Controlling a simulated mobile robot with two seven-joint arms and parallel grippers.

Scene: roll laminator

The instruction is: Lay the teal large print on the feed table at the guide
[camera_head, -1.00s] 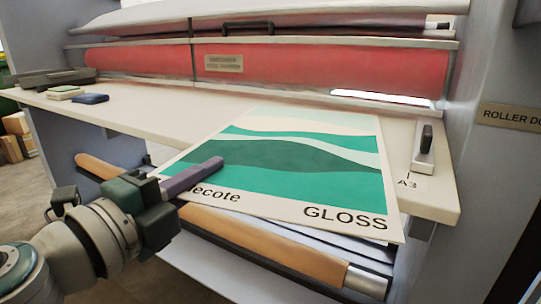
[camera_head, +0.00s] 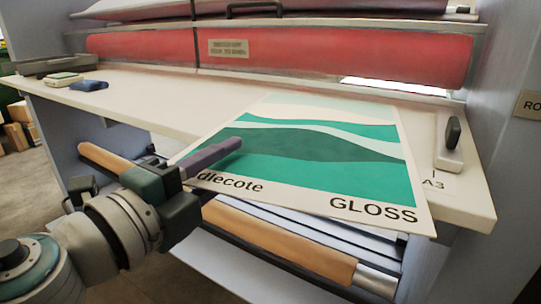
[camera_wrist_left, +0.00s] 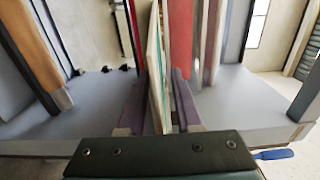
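The teal large print (camera_head: 310,145), with green waves and the word GLOSS, lies across the right part of the cream feed table (camera_head: 150,105). Its front part reaches past the table's front edge. The white guide block with a black knob (camera_head: 449,145) stands to its right, with a narrow gap between them, near the A3 mark. My left gripper (camera_head: 226,150) is at the print's left front edge. In the left wrist view, its purple fingers (camera_wrist_left: 157,95) are on both sides of the print (camera_wrist_left: 155,60), seen nearly edge-on. My right gripper is not in view.
Red rollers (camera_head: 290,52) run behind the table. Small pads, one pale (camera_head: 64,79) and one dark blue (camera_head: 89,86), lie at the table's left, near a dark tray (camera_head: 60,65). An orange roll (camera_head: 290,245) is below the front edge. The table's middle left is clear.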

